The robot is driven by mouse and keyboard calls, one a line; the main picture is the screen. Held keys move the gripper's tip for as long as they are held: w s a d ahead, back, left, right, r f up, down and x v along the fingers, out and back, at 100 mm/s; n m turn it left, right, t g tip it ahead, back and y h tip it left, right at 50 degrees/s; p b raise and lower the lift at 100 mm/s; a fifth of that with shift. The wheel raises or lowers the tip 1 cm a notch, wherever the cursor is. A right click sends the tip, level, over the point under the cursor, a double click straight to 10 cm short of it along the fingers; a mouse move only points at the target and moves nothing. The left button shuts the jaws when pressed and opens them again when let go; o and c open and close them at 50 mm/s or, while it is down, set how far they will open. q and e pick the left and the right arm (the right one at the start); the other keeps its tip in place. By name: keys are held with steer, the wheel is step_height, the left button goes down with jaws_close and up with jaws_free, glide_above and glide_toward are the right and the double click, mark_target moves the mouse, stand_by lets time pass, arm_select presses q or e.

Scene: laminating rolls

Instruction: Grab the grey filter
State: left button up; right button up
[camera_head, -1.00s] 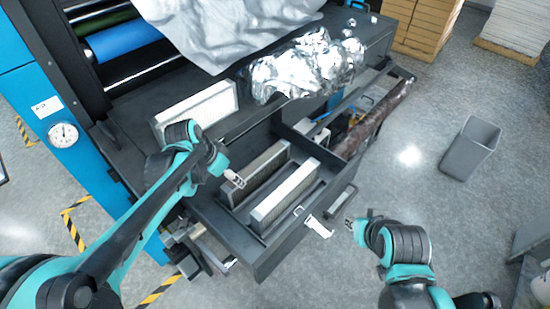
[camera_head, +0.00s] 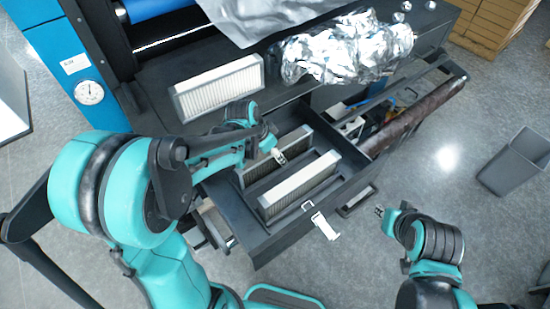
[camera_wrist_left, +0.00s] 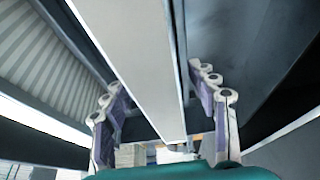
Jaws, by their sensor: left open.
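A grey filter (camera_head: 262,174) with a pale frame stands on edge in the back part of the open drawer, partly covered by my left gripper. My left gripper (camera_head: 279,156) is at its top edge, with its fingers spread. In the left wrist view, a long light-grey edge (camera_wrist_left: 135,50) runs between the two open fingers (camera_wrist_left: 162,108); I cannot tell whether they touch it. A whiter filter (camera_head: 300,187) stands in front in the same drawer. My right gripper (camera_head: 380,212) is right of the drawer, away from the filters; its jaws are too small to read.
Another white filter (camera_head: 218,88) rests on the dark machine top. Crumpled silver foil (camera_head: 345,50) lies to its right. The drawer (camera_head: 268,246) has dark walls close around the filters. A brown roll (camera_head: 405,120) and a grey bin (camera_head: 516,160) are farther right, with open floor between.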

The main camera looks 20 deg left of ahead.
arm_select(q)
jaws_close()
stand_by(0.3)
